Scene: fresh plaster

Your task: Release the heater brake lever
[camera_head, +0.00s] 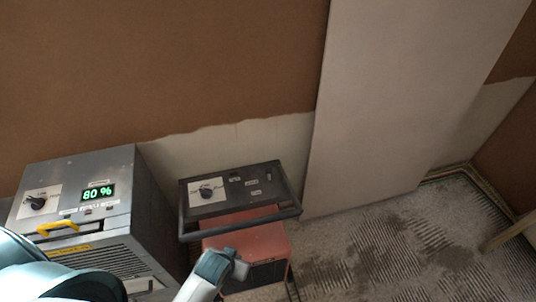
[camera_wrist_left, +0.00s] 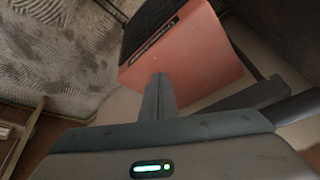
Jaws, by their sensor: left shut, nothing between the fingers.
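The heater (camera_head: 247,238) is a red-orange box with a dark control panel (camera_head: 235,190) and a dark bar handle (camera_head: 270,217) on top. Its red body also shows in the left wrist view (camera_wrist_left: 190,55), with a dark grille at its upper left. I cannot make out the brake lever in either view. My left gripper (camera_head: 238,263) is in front of the heater's red body in the head view. In the left wrist view its fingers (camera_wrist_left: 158,95) are together and empty, overlapping the heater's lower edge; contact cannot be told. My right gripper is not in view.
A grey metal unit (camera_head: 150,215) reading 80 %, with a knob and yellow handle (camera_head: 62,227), stands left of the heater. A pale panel (camera_head: 400,90) leans on the brown wall behind. The streaked floor (camera_head: 380,250) to the right is largely clear.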

